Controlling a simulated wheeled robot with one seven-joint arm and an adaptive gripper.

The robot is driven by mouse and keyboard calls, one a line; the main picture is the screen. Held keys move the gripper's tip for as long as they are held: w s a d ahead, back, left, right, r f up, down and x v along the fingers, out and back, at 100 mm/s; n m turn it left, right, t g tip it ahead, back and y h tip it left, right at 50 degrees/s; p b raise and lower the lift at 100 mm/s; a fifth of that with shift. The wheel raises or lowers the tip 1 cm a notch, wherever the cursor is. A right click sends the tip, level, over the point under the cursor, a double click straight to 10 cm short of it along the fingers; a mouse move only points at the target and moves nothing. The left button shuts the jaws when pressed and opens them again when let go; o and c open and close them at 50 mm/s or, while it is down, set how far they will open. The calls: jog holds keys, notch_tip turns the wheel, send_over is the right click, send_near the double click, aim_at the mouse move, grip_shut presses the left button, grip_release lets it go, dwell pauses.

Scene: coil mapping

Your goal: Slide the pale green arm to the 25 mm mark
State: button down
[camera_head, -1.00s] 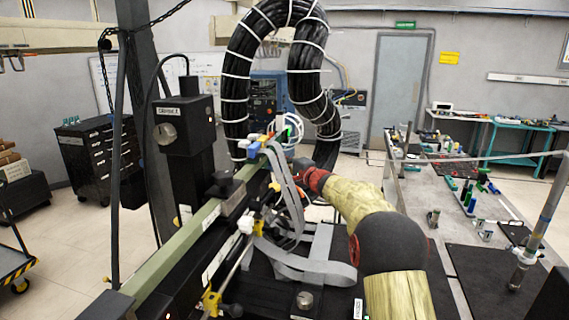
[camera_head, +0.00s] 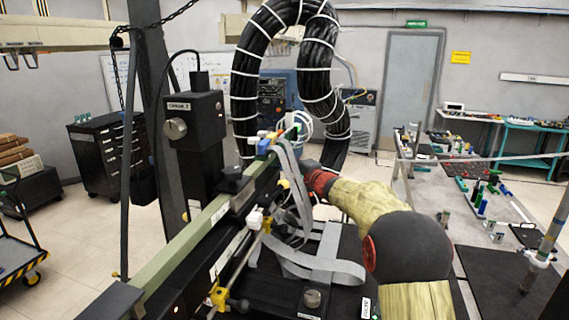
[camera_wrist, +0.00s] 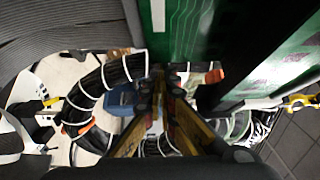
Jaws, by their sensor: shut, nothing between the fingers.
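The pale green arm (camera_head: 178,250) is a long straight bar in the head view, running from the lower left up towards the middle. A small white label (camera_head: 220,213) is on its side; I cannot read a 25 mm mark. A black block (camera_head: 238,186) sits across the bar near its far end. In the wrist view my gripper (camera_wrist: 158,82) is shut and empty, its yellow-brown fingers meeting near the middle. In the head view its fingertips are hidden or too small to make out, beyond the red wrist part of my arm. I cannot tell whether it touches the bar.
Green circuit boards (camera_wrist: 190,30) fill the upper wrist view close to the fingers. Grey ribbon cables (camera_head: 300,260) hang beside the bar, near my arm. A black post unit (camera_head: 197,120) stands left of the bar. Thick black hoses (camera_head: 245,75) arch behind.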

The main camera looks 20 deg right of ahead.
jog(key=s+a+b, duration=0.1)
jog(key=s+b, duration=0.1)
jog(key=b, duration=0.1)
jog(key=shift+a, duration=0.2)
jog(key=shift+s, duration=0.1)
jog(key=v, duration=1.2)
jog(key=shift+f, duration=0.1)
